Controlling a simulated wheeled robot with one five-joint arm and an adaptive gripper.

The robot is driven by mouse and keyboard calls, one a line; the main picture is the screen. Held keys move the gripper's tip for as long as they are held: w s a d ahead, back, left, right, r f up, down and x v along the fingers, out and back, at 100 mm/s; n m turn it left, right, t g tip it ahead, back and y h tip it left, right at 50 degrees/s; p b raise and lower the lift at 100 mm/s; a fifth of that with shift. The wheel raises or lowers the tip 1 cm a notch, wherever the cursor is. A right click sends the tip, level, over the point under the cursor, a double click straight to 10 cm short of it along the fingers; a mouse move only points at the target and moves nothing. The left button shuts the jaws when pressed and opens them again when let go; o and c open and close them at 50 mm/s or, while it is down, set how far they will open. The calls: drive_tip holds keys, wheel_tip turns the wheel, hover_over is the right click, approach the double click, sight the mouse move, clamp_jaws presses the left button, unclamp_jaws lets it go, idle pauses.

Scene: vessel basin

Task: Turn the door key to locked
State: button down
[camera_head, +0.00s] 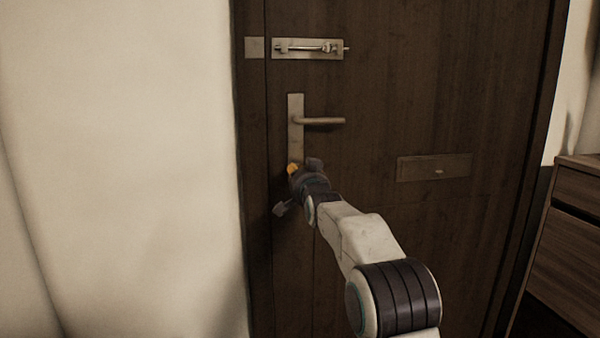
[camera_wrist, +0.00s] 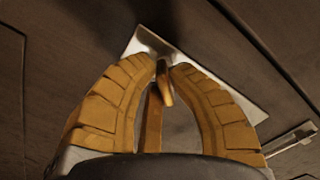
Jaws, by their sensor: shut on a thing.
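The dark wooden door (camera_head: 400,90) stands shut in the head view. Its tall metal lock plate (camera_head: 296,140) carries a lever handle (camera_head: 322,121) that points right and lies level. My gripper (camera_head: 293,170) is at the lower end of the plate, and my arm hides the keyhole there. In the wrist view, my gripper's orange fingers (camera_wrist: 165,68) close from both sides on the small key (camera_wrist: 165,88) in front of the plate (camera_wrist: 225,87). The key's turn angle is hard to tell, as the fingers cover part of it.
A slide bolt (camera_head: 308,48) sits above the handle. A letter plate (camera_head: 433,168) is on the door to the right. A wooden drawer cabinet (camera_head: 565,250) stands at the right edge. A pale wall (camera_head: 120,150) fills the left side.

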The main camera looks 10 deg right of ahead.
drive_tip(key=m, duration=0.5)
drive_tip(key=shift+a, duration=0.15)
drive_tip(key=shift+m, duration=2.3)
drive_tip(key=c, duration=1.2)
unclamp_jaws()
drive_tip(key=shift+s, duration=0.1)
drive_tip(key=shift+s, duration=5.85)
